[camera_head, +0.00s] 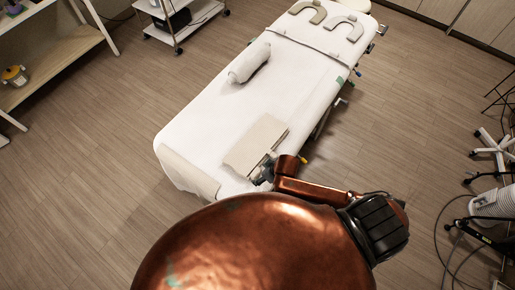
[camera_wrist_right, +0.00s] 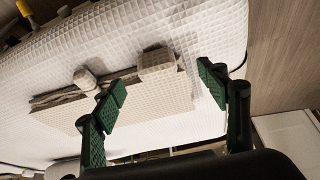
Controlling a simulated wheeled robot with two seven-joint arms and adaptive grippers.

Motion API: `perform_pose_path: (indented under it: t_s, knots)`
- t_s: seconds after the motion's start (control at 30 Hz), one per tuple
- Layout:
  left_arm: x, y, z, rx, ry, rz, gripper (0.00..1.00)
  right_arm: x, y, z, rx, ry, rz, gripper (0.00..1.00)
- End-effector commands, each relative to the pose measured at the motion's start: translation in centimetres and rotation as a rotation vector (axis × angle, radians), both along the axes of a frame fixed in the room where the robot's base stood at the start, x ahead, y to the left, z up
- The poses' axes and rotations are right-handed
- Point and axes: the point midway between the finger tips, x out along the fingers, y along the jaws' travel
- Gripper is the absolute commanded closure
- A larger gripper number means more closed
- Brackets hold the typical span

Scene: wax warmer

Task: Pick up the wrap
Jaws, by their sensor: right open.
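A folded beige cloth, which looks like the wrap (camera_head: 255,143), lies flat near the foot end of the white treatment bed. It also shows in the right wrist view (camera_wrist_right: 165,97), below and between my fingers. My right gripper (camera_head: 264,173) is by the near corner of the cloth, partly hidden by my own arm. In the wrist view the green-padded fingers of the right gripper (camera_wrist_right: 162,79) are spread apart with nothing between them. I cannot tell its exact height above the cloth. My left gripper is not in view.
The bed (camera_head: 210,110) also carries a rolled white towel (camera_head: 249,62) and two U-shaped cushions (camera_head: 308,12). A wheeled cart (camera_head: 185,20) and a shelf (camera_head: 50,60) stand at upper left. A wheeled stand (camera_head: 490,150) is at right. The floor on the left is clear.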

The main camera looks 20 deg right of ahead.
Motion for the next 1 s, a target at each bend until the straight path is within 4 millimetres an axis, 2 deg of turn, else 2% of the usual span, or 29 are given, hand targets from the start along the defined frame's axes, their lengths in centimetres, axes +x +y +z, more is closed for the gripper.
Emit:
perform_pose_path:
  t_s: [0.23,0.57,0.8,1.0]
  knots:
    - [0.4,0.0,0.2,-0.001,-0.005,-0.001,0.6,0.2,-0.5,-0.5,-0.017,0.024,0.024,0.33]
    - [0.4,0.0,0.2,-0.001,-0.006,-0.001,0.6,1.8,0.1,-3.6,-0.017,0.023,0.024,0.33]
    - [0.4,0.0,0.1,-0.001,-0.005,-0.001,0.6,3.1,0.6,-6.5,-0.016,0.023,0.025,0.33]
    - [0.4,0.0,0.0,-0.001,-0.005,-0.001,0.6,3.2,0.7,-7.0,-0.016,0.022,0.025,0.33]
